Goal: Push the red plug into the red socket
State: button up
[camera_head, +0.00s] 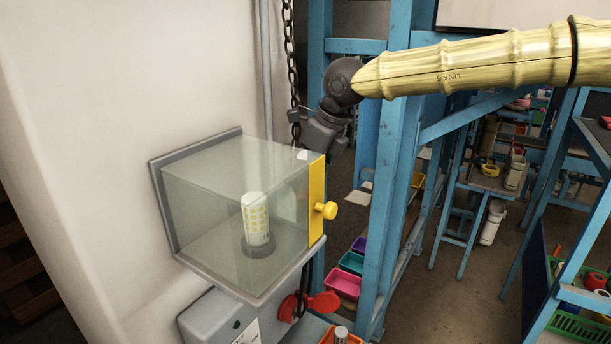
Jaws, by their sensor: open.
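A red piece (323,302) sticks out at the right side of the grey box below the clear case. A darker red part with a black, cable-like piece is just left of it. I cannot tell which of these is the plug and which the socket, nor whether they are joined. My gripper (318,148) is dark grey, at the end of my yellow arm, well above the red parts and by the upper right corner of the clear case. It is open and seems empty; its fingertips are small and partly hidden by the case.
A clear case (215,210) with a yellow door (317,200) and knob holds a white perforated cylinder (255,220). A chain (287,60) hangs behind it. Blue frames (395,190) stand close on the right. Coloured trays (342,281) lie below. Open floor lies between the frames.

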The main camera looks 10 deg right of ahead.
jog(key=shift+x, duration=0.9)
jog(key=c, duration=1)
jog(key=shift+c, duration=0.2)
jog(key=shift+r, duration=0.15)
